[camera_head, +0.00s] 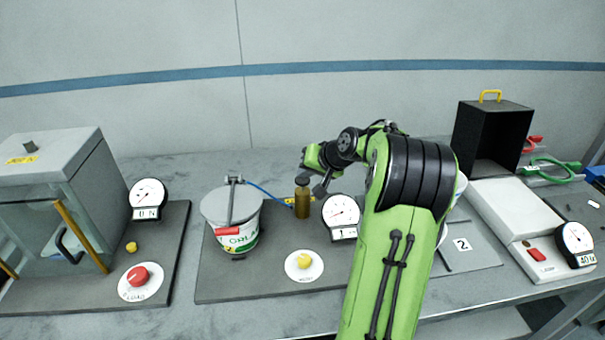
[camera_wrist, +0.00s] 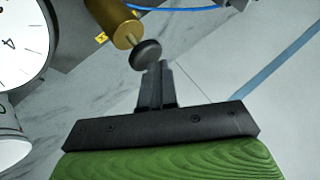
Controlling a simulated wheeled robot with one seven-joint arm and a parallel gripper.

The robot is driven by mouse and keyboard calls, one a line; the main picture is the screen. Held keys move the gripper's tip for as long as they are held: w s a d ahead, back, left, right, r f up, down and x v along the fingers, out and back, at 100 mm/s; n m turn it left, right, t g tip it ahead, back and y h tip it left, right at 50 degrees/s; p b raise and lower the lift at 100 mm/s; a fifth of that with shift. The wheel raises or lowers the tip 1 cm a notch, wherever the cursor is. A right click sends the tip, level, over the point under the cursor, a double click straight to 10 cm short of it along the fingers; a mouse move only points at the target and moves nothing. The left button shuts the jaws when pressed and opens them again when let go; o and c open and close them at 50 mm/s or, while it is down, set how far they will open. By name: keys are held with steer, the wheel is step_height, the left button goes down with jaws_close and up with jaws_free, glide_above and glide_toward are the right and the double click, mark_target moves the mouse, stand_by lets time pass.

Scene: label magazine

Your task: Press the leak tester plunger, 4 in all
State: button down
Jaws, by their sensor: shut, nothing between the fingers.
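The leak tester plunger is a dark round knob on a thin rod above a brass cylinder (camera_head: 302,207). In the wrist view the knob (camera_wrist: 146,54) and the brass body (camera_wrist: 115,20) are close in front of my fingertips. The rod shows between knob and body, so the knob stands out. My gripper (camera_wrist: 156,72) is shut and empty, its tips close to the knob; whether they touch it I cannot tell. In the head view the arm hides most of my gripper. The dial gauge (camera_head: 341,213) beside the cylinder has a display that seems to read 1.
A lidded white bucket (camera_head: 245,240) with a red clamp handle and blue hose (camera_head: 268,194) stands left of the cylinder. A yellow button (camera_head: 304,261) lies in front. A glass-fronted box (camera_head: 60,190) is far left; a black box (camera_head: 490,135) and scale (camera_head: 530,222) are right.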

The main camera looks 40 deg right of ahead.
mark_target(306, 180)
steer(key=shift+f+b, duration=0.5)
steer(key=shift+f, duration=0.3)
steer(key=shift+r, duration=0.1)
stand_by(0.5)
steer(key=shift+r+p, duration=2.1)
steer(key=shift+r, duration=0.2)
step_height(306, 180, up, 5)
steer(key=p, duration=0.4)
stand_by(1.1)
